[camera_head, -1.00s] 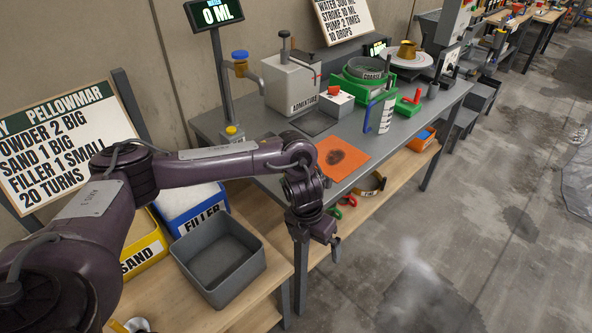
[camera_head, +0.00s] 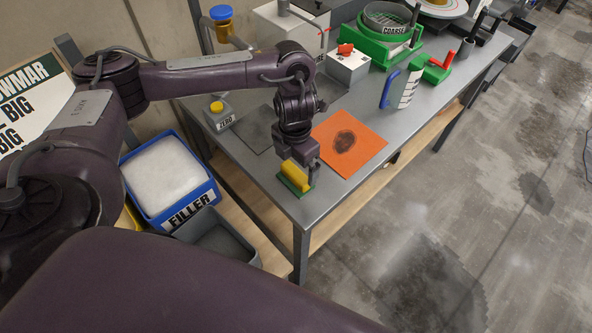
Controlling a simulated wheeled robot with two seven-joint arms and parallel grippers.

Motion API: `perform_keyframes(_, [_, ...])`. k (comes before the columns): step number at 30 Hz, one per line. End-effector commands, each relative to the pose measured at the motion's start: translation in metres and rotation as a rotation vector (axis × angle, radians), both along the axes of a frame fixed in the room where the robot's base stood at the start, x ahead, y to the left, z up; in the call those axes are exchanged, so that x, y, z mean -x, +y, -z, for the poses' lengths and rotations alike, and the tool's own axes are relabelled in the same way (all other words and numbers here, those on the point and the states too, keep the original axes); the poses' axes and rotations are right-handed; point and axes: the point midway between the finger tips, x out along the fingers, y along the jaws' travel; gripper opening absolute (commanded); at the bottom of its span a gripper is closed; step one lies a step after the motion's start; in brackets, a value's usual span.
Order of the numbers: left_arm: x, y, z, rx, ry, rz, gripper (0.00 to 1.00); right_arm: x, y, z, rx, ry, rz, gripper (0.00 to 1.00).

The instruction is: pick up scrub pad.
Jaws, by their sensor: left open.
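The scrub pad (camera_head: 293,179), yellow on top and green below, lies near the front corner of the grey table (camera_head: 327,196). My left gripper (camera_head: 299,171) points down right over the pad, with one finger at its right side. The jaws are open; the other finger is hard to make out, and I cannot tell whether they touch the pad. The gripper hides part of the pad's top. My right gripper is not in view.
An orange mat (camera_head: 371,147) with a dark stain lies just right of the gripper. A blue-handled jug (camera_head: 404,88), a green sieve stand (camera_head: 381,50) and a small box with a red knob (camera_head: 348,66) stand farther back. A blue filler bin (camera_head: 167,174) is at left.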

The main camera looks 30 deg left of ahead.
Motion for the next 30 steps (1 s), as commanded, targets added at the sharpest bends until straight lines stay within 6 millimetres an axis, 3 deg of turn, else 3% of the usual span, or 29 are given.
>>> perform_keyframes(3, [0.0, 0.001, 0.01, 0.001, 0.001, -0.002, 1.0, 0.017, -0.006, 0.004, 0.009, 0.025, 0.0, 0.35])
perform_keyframes(7, [0.002, 0.002, 0.026, 0.001, 0.004, -0.003, 1.0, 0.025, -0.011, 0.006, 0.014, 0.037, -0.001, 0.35])
perform_keyframes(11, [0.002, 0.002, 0.043, 0.001, 0.004, -0.003, 1.0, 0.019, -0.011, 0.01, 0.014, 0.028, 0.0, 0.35])
perform_keyframes(15, [0.001, 0.003, 0.055, 0.001, 0.001, -0.003, 1.0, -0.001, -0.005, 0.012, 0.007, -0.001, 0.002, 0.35])
perform_keyframes(23, [0.0, 0.003, 0.057, -0.001, 0.0, -0.002, 1.0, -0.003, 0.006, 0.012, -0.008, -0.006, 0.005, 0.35])
perform_keyframes(30, [0.001, 0.003, 0.057, -0.001, 0.0, -0.002, 0.72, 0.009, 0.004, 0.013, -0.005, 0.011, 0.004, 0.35])
